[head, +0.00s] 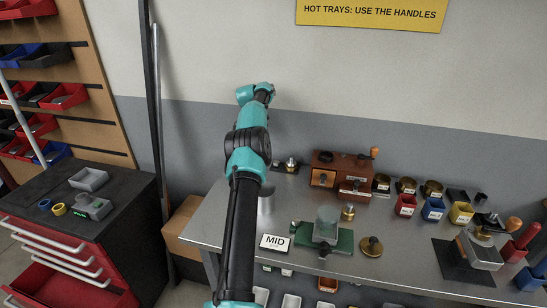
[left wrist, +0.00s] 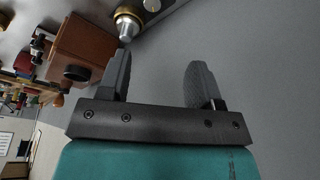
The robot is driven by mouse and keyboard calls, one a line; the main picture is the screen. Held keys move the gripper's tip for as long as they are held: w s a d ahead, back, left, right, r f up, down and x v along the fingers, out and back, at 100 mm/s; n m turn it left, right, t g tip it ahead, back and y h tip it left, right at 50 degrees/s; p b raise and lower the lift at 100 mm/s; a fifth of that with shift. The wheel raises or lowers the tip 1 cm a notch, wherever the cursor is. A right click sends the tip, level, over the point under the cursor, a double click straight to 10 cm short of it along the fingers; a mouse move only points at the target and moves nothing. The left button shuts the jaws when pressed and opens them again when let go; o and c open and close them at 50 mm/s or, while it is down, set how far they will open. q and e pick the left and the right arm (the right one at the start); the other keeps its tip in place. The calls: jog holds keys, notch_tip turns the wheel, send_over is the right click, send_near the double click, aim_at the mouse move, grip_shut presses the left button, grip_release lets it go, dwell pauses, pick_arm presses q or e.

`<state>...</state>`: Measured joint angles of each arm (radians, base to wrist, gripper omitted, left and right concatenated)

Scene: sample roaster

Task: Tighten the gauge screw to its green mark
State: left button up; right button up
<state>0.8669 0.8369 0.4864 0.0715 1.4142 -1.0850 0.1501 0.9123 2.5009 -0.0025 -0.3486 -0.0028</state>
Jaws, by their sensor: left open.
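My left gripper (left wrist: 160,62) is open and empty in the left wrist view, with grey bench surface showing between its fingers. In the head view its arm reaches up over the bench, and its fingers cannot be made out there. A small silver and dark fitting (head: 292,164) stands at the back of the bench, left of the brown wooden box (head: 338,170). In the left wrist view a brass fitting with a silver tip (left wrist: 127,24) lies beyond the left-hand finger, apart from it; it may be the gauge screw. No green mark can be made out. My right gripper is out of view.
A MID card (head: 274,243), a green scale-like stand (head: 322,236) and a brass disc (head: 371,246) lie toward the bench front. Red, blue and yellow bins (head: 432,210) stand to the right. The brown box (left wrist: 88,52) is close left of the fingers in the wrist view.

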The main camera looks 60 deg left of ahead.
aim_at(276, 162)
pick_arm(q)
jog(key=d+n+y, duration=0.4)
jog(key=d+n, duration=0.3)
jog(key=n, duration=0.3)
jog(key=shift+w+d, duration=0.15)
jog(key=shift+d, duration=0.15)
jog(key=x, duration=1.7)
jog(key=shift+a+f, duration=0.1)
jog(key=shift+f, duration=0.1)
jog(key=c, duration=0.9)
